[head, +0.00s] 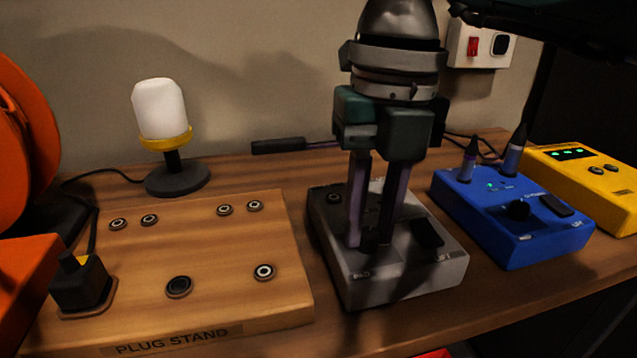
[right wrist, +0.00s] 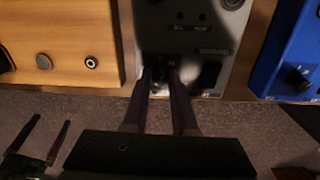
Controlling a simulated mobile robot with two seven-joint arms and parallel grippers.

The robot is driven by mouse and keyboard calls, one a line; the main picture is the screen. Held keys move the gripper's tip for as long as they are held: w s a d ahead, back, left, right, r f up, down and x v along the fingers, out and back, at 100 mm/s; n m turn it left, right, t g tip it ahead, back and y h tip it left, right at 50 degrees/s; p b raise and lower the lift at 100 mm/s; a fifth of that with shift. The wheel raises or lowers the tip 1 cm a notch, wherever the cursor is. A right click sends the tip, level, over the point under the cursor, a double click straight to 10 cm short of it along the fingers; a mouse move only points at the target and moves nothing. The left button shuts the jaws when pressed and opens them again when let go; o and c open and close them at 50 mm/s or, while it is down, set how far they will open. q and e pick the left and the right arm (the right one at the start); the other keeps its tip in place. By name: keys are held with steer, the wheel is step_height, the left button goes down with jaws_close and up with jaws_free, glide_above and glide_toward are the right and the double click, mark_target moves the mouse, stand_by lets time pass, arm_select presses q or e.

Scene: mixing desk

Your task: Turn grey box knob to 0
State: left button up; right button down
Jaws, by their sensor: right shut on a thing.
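The grey box (head: 345,285) stands on the wooden desk, right of the plug stand. It also shows in the right wrist view (right wrist: 205,45). My right gripper (head: 372,240) points down over the box, its two fingers shut on the dark knob near the front left of its top. In the right wrist view the fingertips (right wrist: 168,76) flank the dark knob, which is mostly hidden. The knob's pointer and scale cannot be read. My left gripper (right wrist: 40,140) shows at the lower left of the right wrist view, fingers apart and empty, away from the box.
The wooden plug stand (head: 215,300) with several sockets and a black plug (head: 80,283) is close on the left. A blue box (head: 480,215) and a yellow box (head: 615,195) stand on the right. A white lamp (head: 160,108) and a black-handled tool (head: 280,146) are behind.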

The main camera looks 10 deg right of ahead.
mark_target(371, 229)
steer(key=n+b, duration=0.2)
steer(key=n, duration=0.3)
steer(key=shift+n, duration=0.3)
steer(key=shift+n+b, duration=0.5)
steer(key=shift+n, duration=0.6)
steer(key=c, duration=0.7)
jaws_free()
step_height(371, 229, up, 10)
steer(key=shift+w+d, duration=0.15)
